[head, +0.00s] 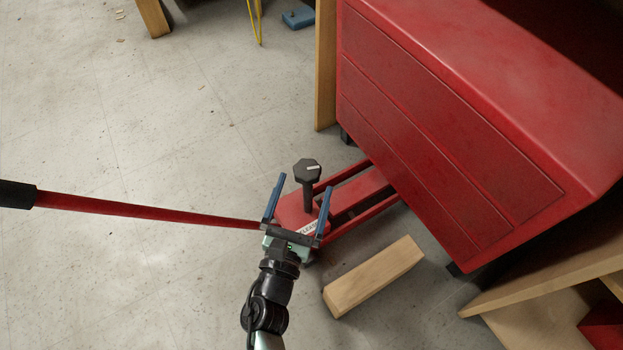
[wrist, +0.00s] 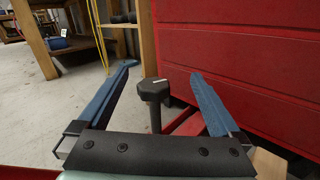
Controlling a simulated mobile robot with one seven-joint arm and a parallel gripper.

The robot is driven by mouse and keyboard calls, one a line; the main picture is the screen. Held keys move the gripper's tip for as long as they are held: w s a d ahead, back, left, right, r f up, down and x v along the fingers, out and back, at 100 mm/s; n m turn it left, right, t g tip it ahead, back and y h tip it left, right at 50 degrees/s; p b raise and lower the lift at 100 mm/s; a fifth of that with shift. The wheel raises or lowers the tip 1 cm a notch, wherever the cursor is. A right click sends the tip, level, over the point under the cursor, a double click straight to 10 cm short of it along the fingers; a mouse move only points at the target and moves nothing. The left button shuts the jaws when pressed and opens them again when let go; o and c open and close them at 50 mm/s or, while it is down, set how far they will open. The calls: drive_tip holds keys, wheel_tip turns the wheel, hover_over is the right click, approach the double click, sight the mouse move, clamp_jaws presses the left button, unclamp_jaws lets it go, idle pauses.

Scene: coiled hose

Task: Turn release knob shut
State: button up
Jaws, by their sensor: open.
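The release knob (head: 307,169) is a dark, many-sided knob with a white mark on top, standing on a dark post on the red floor jack (head: 354,193). In the wrist view the knob (wrist: 154,89) appears between and beyond my two blue fingers. My gripper (head: 303,185) is open around the line to the knob, with a finger on either side in the picture. I see no contact between the fingers and the knob. The jack's long red handle (head: 150,209) with a black grip runs out to the left. My wrist hides part of the jack's near end.
A red drawer cabinet (head: 440,130) stands over the jack's far end at right. A wooden block (head: 373,276) lies on the floor right of my gripper. Wooden planks (head: 545,285) are at the lower right. The floor at left is mostly clear beyond the handle.

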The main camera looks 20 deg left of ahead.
drive_tip(key=n+y+b, duration=0.1)
drive_tip(key=n, duration=0.1)
approach(310, 160)
drive_tip(key=s, duration=0.2)
drive_tip(key=w+b, duration=0.1)
drive_tip(key=w, duration=0.3)
drive_tip(key=w+a+b, duration=0.1)
drive_tip(key=w, duration=0.3)
drive_tip(key=w+a+b, duration=0.1)
drive_tip(key=w, duration=0.3)
drive_tip(key=shift+w+f, duration=0.15)
drive_tip(key=shift+w, duration=0.1)
